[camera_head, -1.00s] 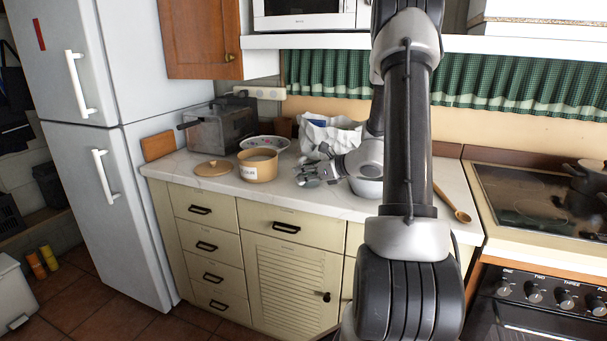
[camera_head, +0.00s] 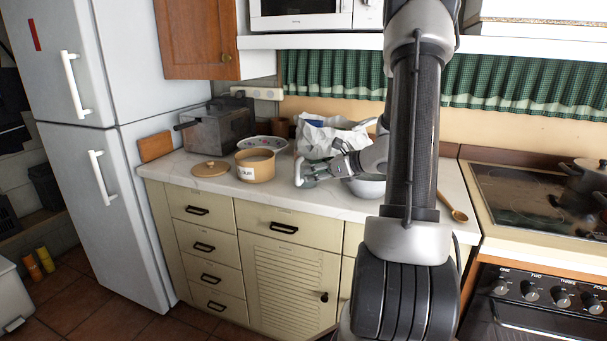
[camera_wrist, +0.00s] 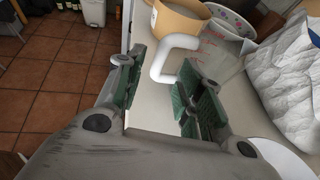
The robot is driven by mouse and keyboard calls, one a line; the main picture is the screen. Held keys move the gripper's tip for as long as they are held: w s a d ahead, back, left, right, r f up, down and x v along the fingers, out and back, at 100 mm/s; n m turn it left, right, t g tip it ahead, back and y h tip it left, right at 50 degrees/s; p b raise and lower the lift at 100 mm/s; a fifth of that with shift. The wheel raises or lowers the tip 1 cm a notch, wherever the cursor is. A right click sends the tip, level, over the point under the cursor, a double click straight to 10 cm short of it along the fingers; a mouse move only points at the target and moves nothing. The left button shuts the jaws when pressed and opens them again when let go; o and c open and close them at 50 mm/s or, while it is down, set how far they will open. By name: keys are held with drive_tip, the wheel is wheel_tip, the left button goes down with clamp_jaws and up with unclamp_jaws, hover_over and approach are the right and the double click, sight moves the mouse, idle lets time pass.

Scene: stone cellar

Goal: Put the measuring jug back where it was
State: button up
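The measuring jug is clear glass with red markings and a white handle. In the wrist view its handle (camera_wrist: 172,58) is ahead of my gripper (camera_wrist: 158,92), whose green-padded fingers are spread wide with nothing held between them. The glass body (camera_wrist: 222,58) is beyond the right finger, partly hidden by it. In the head view the jug's white handle (camera_head: 299,173) shows at the counter's front, left of my gripper (camera_head: 330,170). The glass is hard to make out there.
A flour pot (camera_head: 256,167) and its lid (camera_head: 211,169) stand left of the jug. Bare counter (camera_head: 275,192) lies in front.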

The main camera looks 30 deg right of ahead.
drive_tip(key=v, duration=0.6)
drive_tip(key=s+a+r+n+g+y, duration=0.1)
drive_tip(key=s+a+r+n+g, duration=0.1)
drive_tip(key=s+a+n+g, duration=0.35)
drive_tip(key=s+a+r+n+g, duration=0.25)
drive_tip(key=s+a+n, duration=0.35)
drive_tip(key=a+n, duration=0.4)
drive_tip(key=s+r+n+h, duration=0.2)
drive_tip(key=s+n+h, duration=0.1)
drive_tip(key=s+n, duration=0.3)
drive_tip(key=s+d+r+n+h, duration=0.1)
drive_tip(key=s+r+n+h, duration=0.2)
drive_tip(key=s+n, duration=0.3)
drive_tip(key=n+h, duration=0.1)
drive_tip(key=n, duration=0.2)
drive_tip(key=shift+s+d, duration=0.2)
drive_tip(key=shift+s, duration=0.1)
drive_tip(key=shift+d, duration=0.1)
